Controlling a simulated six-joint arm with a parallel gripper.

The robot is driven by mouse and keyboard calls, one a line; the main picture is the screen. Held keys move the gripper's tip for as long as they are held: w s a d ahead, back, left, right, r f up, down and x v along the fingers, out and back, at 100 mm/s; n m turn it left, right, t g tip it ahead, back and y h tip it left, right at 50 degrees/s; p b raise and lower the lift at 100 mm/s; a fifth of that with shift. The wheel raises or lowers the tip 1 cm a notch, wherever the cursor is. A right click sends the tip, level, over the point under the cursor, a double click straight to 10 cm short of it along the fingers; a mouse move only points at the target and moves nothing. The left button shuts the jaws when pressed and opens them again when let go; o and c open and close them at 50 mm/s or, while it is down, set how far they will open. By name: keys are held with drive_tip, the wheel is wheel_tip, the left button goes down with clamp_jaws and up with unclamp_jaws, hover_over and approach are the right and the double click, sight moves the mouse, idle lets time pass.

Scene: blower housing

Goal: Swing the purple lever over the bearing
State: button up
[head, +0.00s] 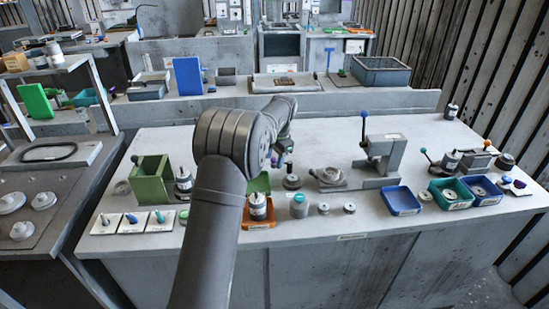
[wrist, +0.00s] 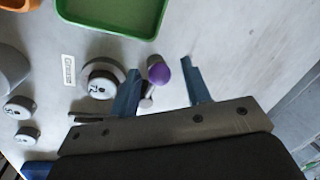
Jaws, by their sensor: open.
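The purple knob of the lever (wrist: 158,73) shows in the wrist view, between the two blue fingertips of my gripper (wrist: 160,66). The fingers are apart, with the knob closer to the left one. A short metallic stem runs down from the knob, partly hidden by that finger. The bearing (wrist: 103,82), a round pale-topped piece on a grey round base, sits just left of the left finger; the lever knob is beside it, not over it. In the head view my gripper (head: 281,160) is low over the bench, and I cannot make out the purple knob there.
A green tray (wrist: 68,12) lies close beyond the fingers, and an orange tray (head: 261,226) stands nearer the bench front. A lever press (head: 385,150) and a blue tray (head: 401,201) stand right. The bench behind my arm is fairly clear.

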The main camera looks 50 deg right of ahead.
drive_tip(key=c, duration=0.9)
